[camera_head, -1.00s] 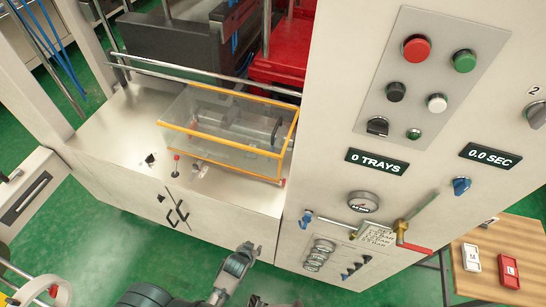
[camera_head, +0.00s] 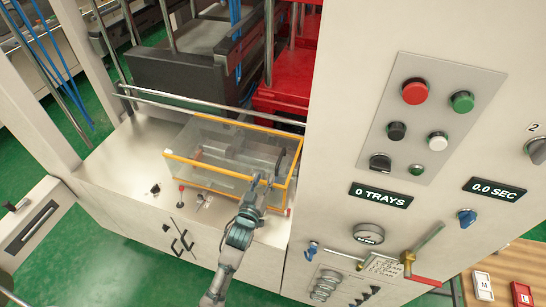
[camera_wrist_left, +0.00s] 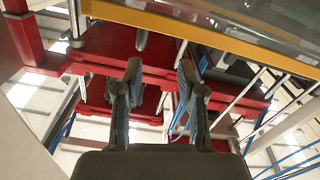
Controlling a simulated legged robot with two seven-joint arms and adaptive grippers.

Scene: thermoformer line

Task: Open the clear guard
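The clear guard (camera_head: 218,158) is a see-through box with orange edges, standing on the pale machine bed. It looks closed over the parts inside. My left gripper (camera_head: 263,181) is at the right part of its front side, near the orange front edge. Whether it touches the guard cannot be told. In the left wrist view the two fingers (camera_wrist_left: 161,72) are apart with nothing between them. The guard's orange edge (camera_wrist_left: 200,31) and clear panel run above the fingertips there. My right gripper is not in view.
The control panel (camera_head: 432,118) with buttons stands to the right. A red machine block (camera_head: 285,82) and a dark block (camera_head: 185,75) are behind the guard. A metal rail (camera_head: 200,108) runs behind it. Small knobs (camera_head: 181,190) stand in front on the bed (camera_head: 115,170).

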